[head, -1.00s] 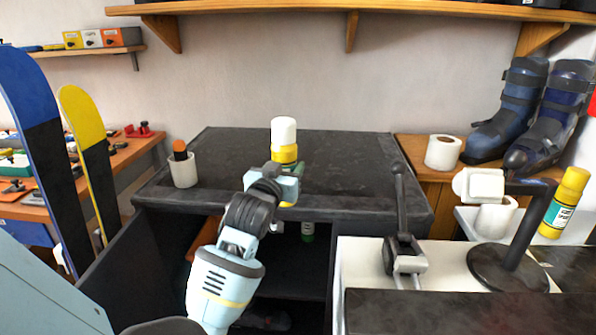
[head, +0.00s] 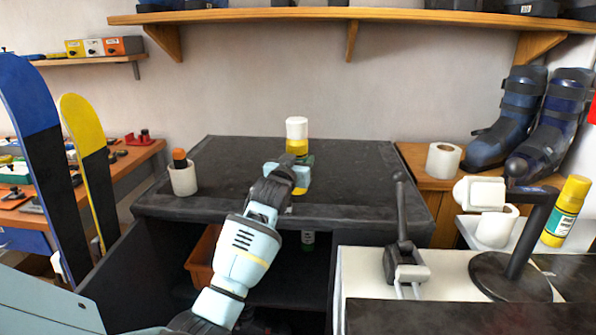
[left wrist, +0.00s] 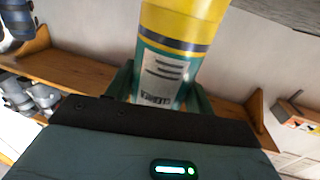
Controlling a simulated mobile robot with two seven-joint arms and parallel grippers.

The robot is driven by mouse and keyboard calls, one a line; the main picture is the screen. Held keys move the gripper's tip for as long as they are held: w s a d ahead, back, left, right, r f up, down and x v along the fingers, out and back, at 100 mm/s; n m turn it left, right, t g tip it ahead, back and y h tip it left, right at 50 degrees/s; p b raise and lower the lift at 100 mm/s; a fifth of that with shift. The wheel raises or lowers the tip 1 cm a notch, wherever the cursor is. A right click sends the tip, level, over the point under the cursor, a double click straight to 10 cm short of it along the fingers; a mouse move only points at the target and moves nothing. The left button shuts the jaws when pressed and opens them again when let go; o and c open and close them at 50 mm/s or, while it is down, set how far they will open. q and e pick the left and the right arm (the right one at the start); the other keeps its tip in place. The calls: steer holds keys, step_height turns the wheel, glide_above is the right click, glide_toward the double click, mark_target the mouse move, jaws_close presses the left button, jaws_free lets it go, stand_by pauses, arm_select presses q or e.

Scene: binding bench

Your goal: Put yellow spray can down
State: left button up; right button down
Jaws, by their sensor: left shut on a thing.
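The yellow spray can (head: 297,147) with a white cap is upright in my left gripper (head: 299,178), over the dark bench top (head: 235,160). My left gripper is shut on the can. In the left wrist view the can (left wrist: 183,20) shows a yellow body, a dark band and a green part with a white label between the fingers. My right gripper is not in view.
A white cup (head: 183,180) with an orange-topped item stands at the bench's left. Another yellow can (head: 567,212) stands at the right, near white rolls (head: 443,160) and a black clamp stand (head: 510,277). The bench top around the held can is largely clear.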

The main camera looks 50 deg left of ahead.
arm_select(q)
steer(key=f, duration=0.2)
steer(key=shift+w+a+f, duration=0.25)
steer(key=shift+w+f, duration=0.05)
steer(key=shift+w, duration=0.1)
steer(key=shift+f, duration=0.2)
steer(key=shift+f, duration=0.25)
steer(key=o, duration=1.2)
steer(key=shift+s, duration=0.1)
steer(key=shift+f, duration=0.15)
steer(key=shift+o, duration=0.6)
steer(key=shift+r+v, duration=0.1)
steer(key=shift+v, duration=1.85)
steer(key=shift+r+v, duration=0.15)
steer(key=shift+v, duration=1.8)
